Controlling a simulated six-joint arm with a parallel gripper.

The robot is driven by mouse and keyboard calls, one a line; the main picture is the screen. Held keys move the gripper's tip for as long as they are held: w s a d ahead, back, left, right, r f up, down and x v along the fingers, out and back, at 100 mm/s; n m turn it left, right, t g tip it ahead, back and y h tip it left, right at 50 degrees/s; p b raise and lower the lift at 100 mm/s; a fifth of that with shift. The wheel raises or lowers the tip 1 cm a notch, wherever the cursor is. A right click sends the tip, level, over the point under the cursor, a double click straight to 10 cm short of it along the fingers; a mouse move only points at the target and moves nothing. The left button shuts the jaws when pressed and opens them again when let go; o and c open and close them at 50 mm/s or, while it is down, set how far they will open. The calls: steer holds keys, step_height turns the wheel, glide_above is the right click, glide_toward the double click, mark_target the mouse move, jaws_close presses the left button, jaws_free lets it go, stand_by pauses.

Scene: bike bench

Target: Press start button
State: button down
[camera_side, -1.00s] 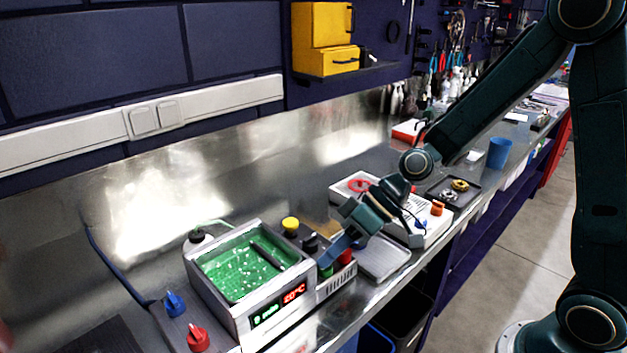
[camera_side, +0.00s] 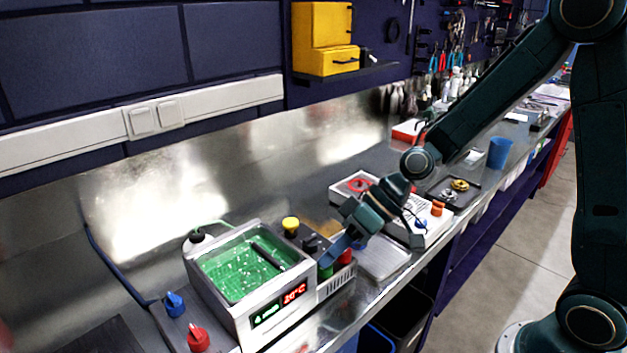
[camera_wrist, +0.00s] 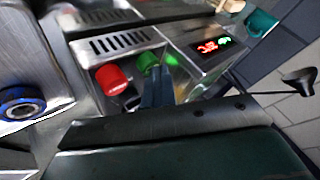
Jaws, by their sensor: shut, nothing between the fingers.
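A green button (camera_side: 325,271) sits on the control box (camera_side: 338,282) attached to the right side of the green bath unit. It also shows in the wrist view (camera_wrist: 148,62), just beyond my fingertips. A red button (camera_wrist: 111,79) is beside it; in the side view this red button (camera_side: 346,257) is partly behind my fingers. My gripper (camera_side: 326,262) is shut and empty, angled down with its tips at the green button. In the wrist view my gripper (camera_wrist: 157,75) covers part of the button's near side. The tips appear to touch it, but contact is not certain.
The bath unit (camera_side: 222,313) has lit red and green readouts. A yellow knob (camera_side: 291,224) and black knobs stand behind the buttons. Blue (camera_side: 175,303) and red (camera_side: 198,339) knobs are at the front left. A metal tray (camera_side: 383,258) lies right of the box.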

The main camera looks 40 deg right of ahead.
mark_target(332, 265)
stand_by(0.3)
steer(key=shift+r, duration=3.05)
steer(key=shift+s, duration=0.1)
steer(key=s+d+r+m+t+h, duration=0.1)
steer(key=s+d+r+m+h, duration=0.1)
steer(key=s+d, duration=0.4)
steer(key=s+d+r+m+h, duration=0.2)
steer(key=s+d+r+h, duration=0.3)
steer(key=s, duration=0.6)
steer(key=shift+s+d+t+h, duration=0.4)
steer(key=shift+d+h, duration=0.3)
steer(key=shift+d, duration=0.55)
